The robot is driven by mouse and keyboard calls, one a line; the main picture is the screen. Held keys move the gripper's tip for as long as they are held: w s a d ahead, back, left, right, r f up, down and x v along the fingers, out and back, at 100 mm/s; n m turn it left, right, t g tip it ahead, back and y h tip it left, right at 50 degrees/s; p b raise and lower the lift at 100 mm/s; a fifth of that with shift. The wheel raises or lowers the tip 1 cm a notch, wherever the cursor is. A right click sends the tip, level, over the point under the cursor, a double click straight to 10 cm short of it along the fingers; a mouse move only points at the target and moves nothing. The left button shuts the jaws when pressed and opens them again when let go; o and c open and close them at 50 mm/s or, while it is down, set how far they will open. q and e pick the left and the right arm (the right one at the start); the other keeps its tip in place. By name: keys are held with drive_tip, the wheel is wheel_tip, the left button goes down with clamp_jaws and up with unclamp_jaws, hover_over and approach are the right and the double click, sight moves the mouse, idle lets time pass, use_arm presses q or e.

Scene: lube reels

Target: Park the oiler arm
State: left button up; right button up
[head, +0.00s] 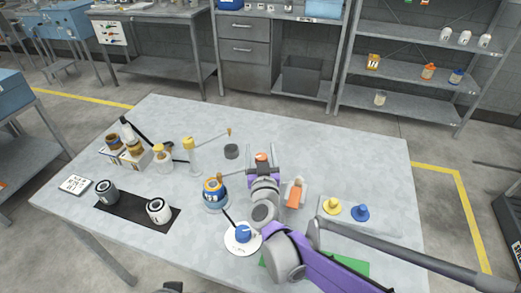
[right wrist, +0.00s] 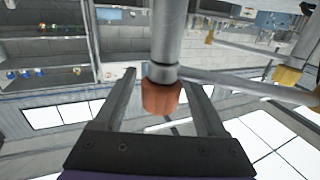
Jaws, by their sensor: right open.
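A thin grey arm (head: 233,177) runs right from the blue and orange pot (head: 213,191) to my right gripper (head: 262,163). In the right wrist view, a red-brown knob (right wrist: 162,97) sits on a grey post between my open right fingers (right wrist: 163,100). Gaps show on both sides of the knob. A second thin arm (head: 211,137), with a small orange-brown knob, extends from the yellow-topped post (head: 190,155). No label shows which arm is the oiler arm. My left gripper is not in view.
A black mat (head: 132,207) with two cans lies at left. A white disc with a blue knob (head: 243,233) stands close to my right arm. An orange piece (head: 295,193), yellow knob (head: 332,205) and blue knob (head: 361,212) stand at right. The back right tabletop is clear.

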drive_tip(key=shift+w, duration=0.3)
clamp_jaws()
idle(1.3)
